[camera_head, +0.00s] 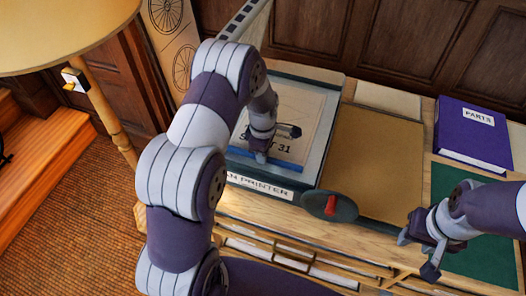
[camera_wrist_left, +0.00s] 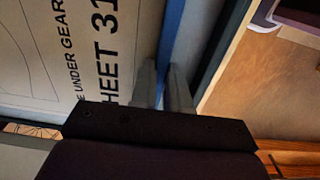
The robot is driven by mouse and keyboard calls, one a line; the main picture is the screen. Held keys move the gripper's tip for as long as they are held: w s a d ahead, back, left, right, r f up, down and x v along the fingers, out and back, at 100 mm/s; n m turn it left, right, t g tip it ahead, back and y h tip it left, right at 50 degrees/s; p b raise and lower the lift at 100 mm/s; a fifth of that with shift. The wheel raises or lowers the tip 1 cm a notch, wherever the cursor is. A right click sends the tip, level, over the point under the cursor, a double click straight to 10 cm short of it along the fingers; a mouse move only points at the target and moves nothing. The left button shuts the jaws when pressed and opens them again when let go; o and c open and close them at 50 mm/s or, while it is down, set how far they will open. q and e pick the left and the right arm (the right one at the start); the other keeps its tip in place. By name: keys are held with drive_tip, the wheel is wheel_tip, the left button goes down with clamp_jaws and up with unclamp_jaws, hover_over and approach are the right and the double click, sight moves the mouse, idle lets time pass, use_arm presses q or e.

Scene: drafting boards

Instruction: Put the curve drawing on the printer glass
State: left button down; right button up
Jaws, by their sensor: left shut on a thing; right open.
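The drawing (camera_head: 300,108), a pale sheet lettered with "SHEET 31" and a blue strip along its near edge, is over the printer. In the left wrist view the sheet (camera_wrist_left: 65,60) shows curved lines and the words "UNDER GEAR". My left gripper (camera_head: 262,156) is shut on the blue strip, with its fingers (camera_wrist_left: 163,80) at either side of it. The printer (camera_head: 285,193) has a dark frame and a label ending "PRINTER". Its glass is mostly hidden under the sheet; I cannot tell whether the sheet touches it. My right gripper (camera_head: 417,256) is open and empty at the right.
A dark paddle-shaped piece with a red switch (camera_head: 330,205) sits at the printer's near right corner. A brown board (camera_head: 375,150), a purple "PARTS" binder (camera_head: 473,135) and a green mat (camera_head: 455,183) lie to the right.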

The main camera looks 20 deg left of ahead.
use_arm(q)
drive_tip(key=shift+f, duration=0.1)
drive_tip(key=c, duration=1.1)
unclamp_jaws()
